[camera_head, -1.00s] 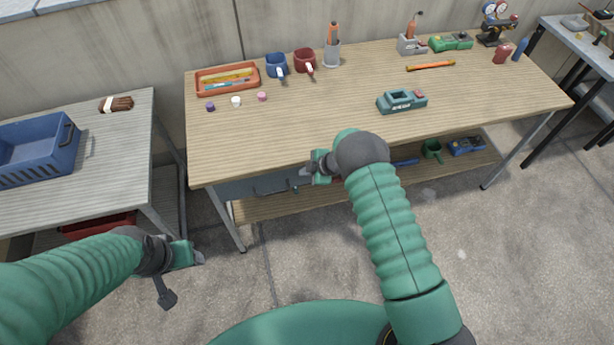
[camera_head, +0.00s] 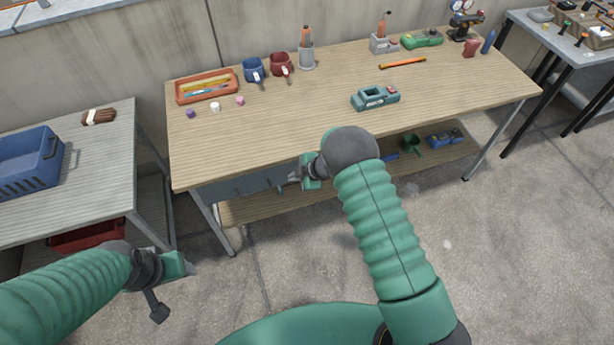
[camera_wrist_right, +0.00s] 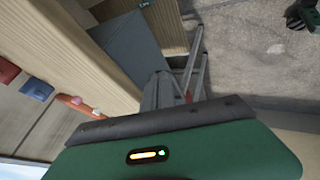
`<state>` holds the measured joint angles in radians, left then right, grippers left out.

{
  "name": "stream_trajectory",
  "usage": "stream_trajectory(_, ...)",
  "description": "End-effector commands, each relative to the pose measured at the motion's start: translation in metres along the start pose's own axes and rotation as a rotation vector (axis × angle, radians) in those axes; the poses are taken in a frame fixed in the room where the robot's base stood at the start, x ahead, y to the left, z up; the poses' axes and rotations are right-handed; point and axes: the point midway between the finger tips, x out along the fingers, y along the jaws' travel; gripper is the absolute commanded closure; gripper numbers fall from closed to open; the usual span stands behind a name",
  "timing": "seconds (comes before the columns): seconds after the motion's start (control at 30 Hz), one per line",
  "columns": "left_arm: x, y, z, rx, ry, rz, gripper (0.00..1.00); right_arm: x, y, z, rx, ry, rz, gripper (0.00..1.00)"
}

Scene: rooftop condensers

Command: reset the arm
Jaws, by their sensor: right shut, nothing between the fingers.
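My right arm reaches toward the front edge of the wooden workbench (camera_head: 290,115). Its gripper (camera_head: 294,177) is shut and empty, in front of the bench's grey-blue drawer (camera_head: 240,187), just below the tabletop. I cannot tell whether it touches the drawer. In the right wrist view, my gripper's green body fills the bottom, with the tabletop edge (camera_wrist_right: 85,60) and grey-blue drawer (camera_wrist_right: 135,45) beyond. My left gripper (camera_head: 190,268) hangs low at the left, in front of the gap between the two tables. Its fingers are too small to read.
A grey side table (camera_head: 100,150) with a blue crate (camera_head: 30,163) stands left. Floor in front is clear.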

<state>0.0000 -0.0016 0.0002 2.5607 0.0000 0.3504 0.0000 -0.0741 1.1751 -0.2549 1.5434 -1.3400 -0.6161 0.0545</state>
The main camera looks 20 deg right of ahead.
Motion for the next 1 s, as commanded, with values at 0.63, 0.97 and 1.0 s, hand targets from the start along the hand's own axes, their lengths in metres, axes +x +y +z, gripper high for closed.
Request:
stream_trajectory(0.63, -0.004, 0.000, -0.001, 0.000, 0.000, 0.000, 0.40, -0.082, 0.012, -0.001, 0.058, -0.028, 0.045, 1.00)
stream_trajectory(0.97, -0.004, 0.000, -0.001, 0.000, -0.001, 0.000, 0.40, -0.262, -0.044, -0.018, 0.997, -0.395, 0.271, 1.00)
stream_trajectory(1.0, -0.004, 0.000, -0.001, 0.000, -0.001, 0.000, 0.40, -0.276, -0.070, -0.024, 1.098, -0.428, 0.244, 1.00)
